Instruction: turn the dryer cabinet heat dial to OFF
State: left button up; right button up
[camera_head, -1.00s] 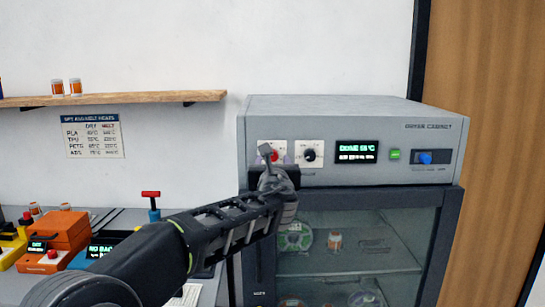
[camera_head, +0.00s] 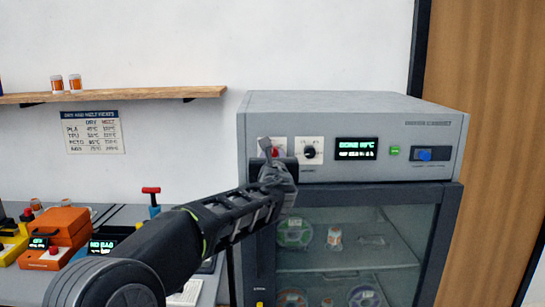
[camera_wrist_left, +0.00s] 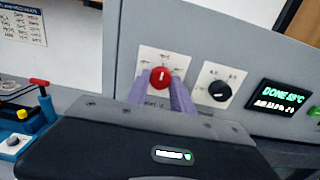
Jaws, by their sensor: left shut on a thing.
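The grey dryer cabinet (camera_head: 345,110) has a red dial (camera_head: 277,150) and a black dial (camera_head: 310,152) on white plates on its front panel. In the left wrist view the red dial (camera_wrist_left: 160,77) sits between the purple fingers of my left gripper (camera_wrist_left: 160,90), which is shut on it. The white mark on the red dial points roughly up. The plate lettering is too small to read. In the head view my left gripper (camera_head: 270,152) covers part of the red dial and its plate. My right gripper is not in view.
A lit display (camera_head: 356,149) reading DONE, a green button (camera_head: 394,151) and a blue knob (camera_head: 424,155) lie to the right. The glass door (camera_head: 370,245) below is shut, with spools inside. An orange box (camera_head: 60,235) stands on the bench at left.

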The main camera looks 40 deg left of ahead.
pick_arm(q)
grip_shut()
jog(key=n+b, duration=1.6)
jog(key=n, duration=0.1)
jog(key=shift+w+d+f, duration=0.1)
jog(key=n+b, duration=0.1)
jog(key=n, duration=0.2)
jog(key=shift+n+b, duration=0.35)
jog(key=shift+n, duration=0.05)
jog(key=shift+n+b, duration=0.6)
jog(key=shift+n, duration=1)
